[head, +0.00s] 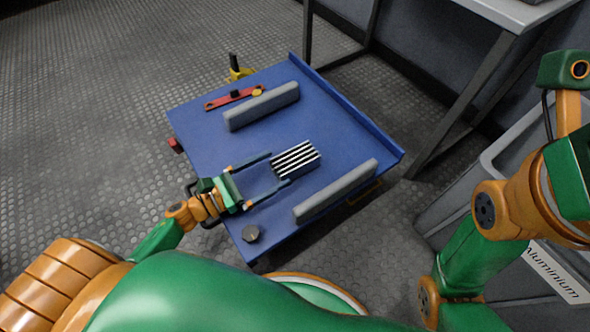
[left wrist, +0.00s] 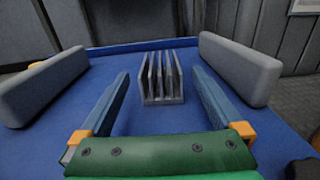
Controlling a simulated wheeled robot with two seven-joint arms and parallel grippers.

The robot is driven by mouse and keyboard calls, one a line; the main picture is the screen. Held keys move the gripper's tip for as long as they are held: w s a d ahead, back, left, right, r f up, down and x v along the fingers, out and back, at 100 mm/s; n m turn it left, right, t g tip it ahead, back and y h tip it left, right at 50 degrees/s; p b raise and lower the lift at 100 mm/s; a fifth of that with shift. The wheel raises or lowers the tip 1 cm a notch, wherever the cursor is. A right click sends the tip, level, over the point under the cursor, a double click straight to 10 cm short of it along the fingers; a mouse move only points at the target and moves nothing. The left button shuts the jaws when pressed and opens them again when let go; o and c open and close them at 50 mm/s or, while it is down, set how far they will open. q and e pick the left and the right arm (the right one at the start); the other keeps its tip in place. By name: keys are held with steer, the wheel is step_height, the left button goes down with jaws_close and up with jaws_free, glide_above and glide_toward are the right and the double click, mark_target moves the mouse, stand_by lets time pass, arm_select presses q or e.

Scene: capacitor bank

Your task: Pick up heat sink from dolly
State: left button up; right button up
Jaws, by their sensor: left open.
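The heat sink (head: 295,160) is a grey finned block lying on the blue dolly (head: 200,130), between two grey padded bars. My left gripper (head: 275,172) is open, low over the dolly, with its two long fingers pointing at the heat sink. In the head view the fingertips reach the near end of the block. In the left wrist view the heat sink (left wrist: 161,78) stands ahead, between the lines of the two fingers (left wrist: 160,85), with a gap on each side. I cannot tell whether a fingertip touches it. My right gripper is not in view; only part of my right arm shows.
Grey bars (head: 262,106) and (head: 335,190) flank the heat sink. A red tool (head: 232,99) and a dark round knob (head: 251,233) lie on the dolly. A grey bin (head: 520,165) labelled Aluminium and a table (head: 510,14) stand to the right. Floor at the left is clear.

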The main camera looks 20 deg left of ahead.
mark_target(297, 157)
arm_select(q)
steer(key=b+x, duration=0.1)
steer(key=x, duration=0.6)
steer(key=shift+w+d, duration=0.15)
jaws_close()
steer(key=shift+r, duration=0.1)
